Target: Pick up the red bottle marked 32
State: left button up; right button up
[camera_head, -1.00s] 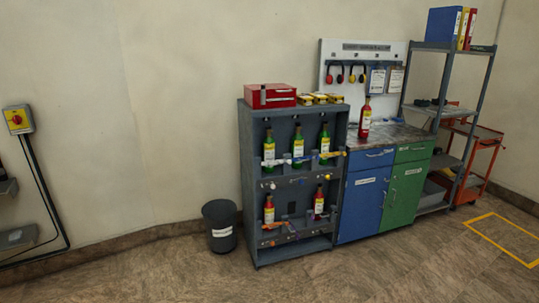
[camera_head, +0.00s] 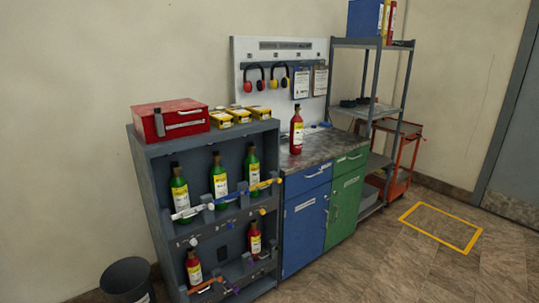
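A red bottle (camera_head: 296,131) with a yellow and white label stands upright on the worktop (camera_head: 318,146) of the blue and green cabinet. Two more red bottles stand on the lower shelf of the grey rack, one at left (camera_head: 193,268) and one at right (camera_head: 254,239). Their labels are too small to read, so I cannot tell which is marked 32. Green bottles (camera_head: 179,190), (camera_head: 219,179) and (camera_head: 252,167) stand on the upper shelf. Neither of my grippers is in view.
A red toolbox (camera_head: 170,120) and yellow boxes (camera_head: 230,116) lie on top of the grey rack (camera_head: 150,190). A dark bin (camera_head: 127,280) stands at its left. A grey shelf unit and an orange cart (camera_head: 400,155) stand at right. Floor with a yellow outline (camera_head: 440,208) is clear.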

aim_at(296, 122)
jog(key=i+l+z, duration=0.15)
jog(key=i+z, duration=0.55)
jog(key=i+j+z, duration=0.1)
jog(key=i+z, duration=0.25)
jog(key=i, duration=0.2)
